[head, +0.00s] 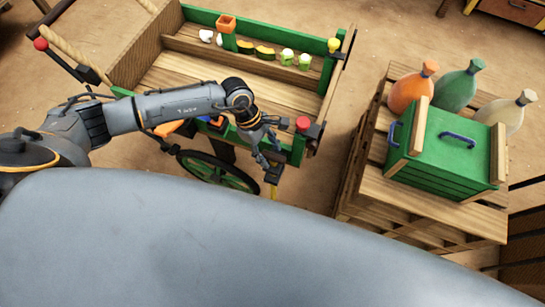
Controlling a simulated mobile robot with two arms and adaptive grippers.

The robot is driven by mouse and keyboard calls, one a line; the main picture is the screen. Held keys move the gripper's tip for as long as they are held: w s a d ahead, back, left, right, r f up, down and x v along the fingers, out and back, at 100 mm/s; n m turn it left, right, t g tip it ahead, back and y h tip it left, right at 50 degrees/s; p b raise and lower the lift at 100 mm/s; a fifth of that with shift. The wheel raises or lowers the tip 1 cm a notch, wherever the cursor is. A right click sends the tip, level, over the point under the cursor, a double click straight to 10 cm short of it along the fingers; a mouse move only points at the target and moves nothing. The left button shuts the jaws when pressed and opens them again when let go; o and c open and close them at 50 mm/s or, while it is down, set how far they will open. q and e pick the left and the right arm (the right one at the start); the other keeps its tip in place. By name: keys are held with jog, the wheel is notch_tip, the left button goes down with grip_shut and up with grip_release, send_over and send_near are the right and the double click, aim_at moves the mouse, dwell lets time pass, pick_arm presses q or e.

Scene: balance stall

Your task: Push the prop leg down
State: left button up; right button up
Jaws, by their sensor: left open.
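A wooden cart (185,75) with green edges and a spoked wheel (217,171) stands at the upper left. At its near right corner a black block with a short yellow strip below it (273,191) hangs down. This looks like the prop leg, but most of it is hidden and I cannot tell how far down it is. My left gripper (269,150) is open and empty, just above the black block at the cart's near side. I cannot tell whether it touches the block. My right gripper is out of view.
A red knob (303,123) sits on the cart's corner, close right of my left gripper. Another red knob (41,44) is far left. Small goods lie in the cart. A wooden crate stack (390,205) at right bears a green box (445,150) and several sacks.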

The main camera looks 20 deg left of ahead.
pick_arm(q)
jog(key=v, duration=0.7)
jog(key=shift+a+r, duration=0.2)
jog(key=shift+r, duration=0.1)
jog(key=shift+s, duration=0.1)
